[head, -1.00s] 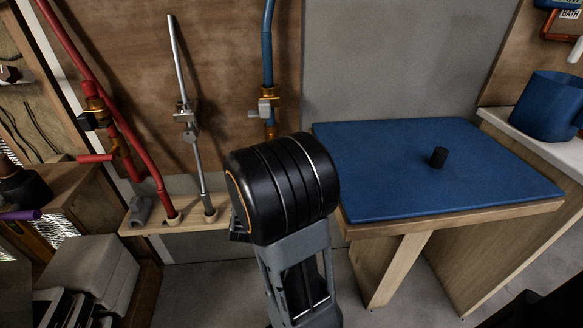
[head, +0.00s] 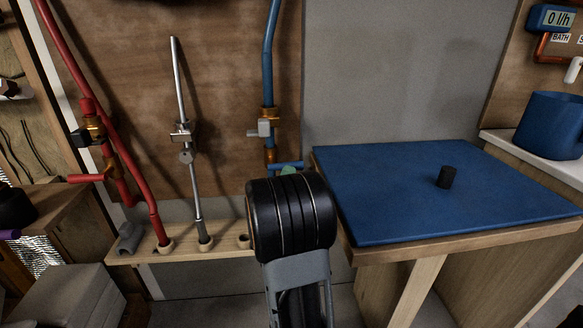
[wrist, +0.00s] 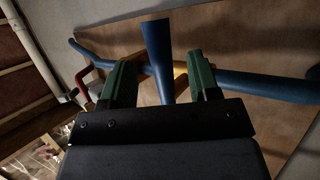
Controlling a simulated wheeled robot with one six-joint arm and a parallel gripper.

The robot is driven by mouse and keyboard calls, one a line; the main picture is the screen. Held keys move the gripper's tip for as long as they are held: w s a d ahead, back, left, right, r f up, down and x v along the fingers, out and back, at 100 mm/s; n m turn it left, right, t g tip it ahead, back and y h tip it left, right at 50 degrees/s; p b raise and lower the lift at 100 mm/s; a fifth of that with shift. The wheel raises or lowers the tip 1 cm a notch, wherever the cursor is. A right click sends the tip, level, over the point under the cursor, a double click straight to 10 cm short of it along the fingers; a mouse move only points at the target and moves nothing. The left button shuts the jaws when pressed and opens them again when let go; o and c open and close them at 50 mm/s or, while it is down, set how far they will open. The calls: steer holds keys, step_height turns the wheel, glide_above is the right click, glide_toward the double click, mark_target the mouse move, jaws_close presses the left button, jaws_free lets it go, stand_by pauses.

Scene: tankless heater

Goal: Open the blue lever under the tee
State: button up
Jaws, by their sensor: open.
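A short blue lever (head: 292,164) sticks out to the right from the brass fitting (head: 270,150) below the tee on the blue pipe (head: 268,60) in the head view. My gripper is hidden behind my black arm joint in that view, except for a bit of green finger just below the lever. In the wrist view my gripper (wrist: 158,70) is open, with two green fingers apart. A blue bar (wrist: 158,50) shows between the fingers, with brass (wrist: 180,78) behind it. I cannot tell whether it is the lever or pipe, or whether the fingers touch it.
A red pipe (head: 110,135) with a red lever (head: 87,178) and a grey pipe (head: 190,150) stand to the left. Their ends meet a wooden ledge (head: 185,250). A blue-topped table (head: 400,190) with a black peg (head: 446,177) stands close on the right.

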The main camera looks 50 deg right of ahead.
steer(key=shift+x, duration=2.1)
jaws_close()
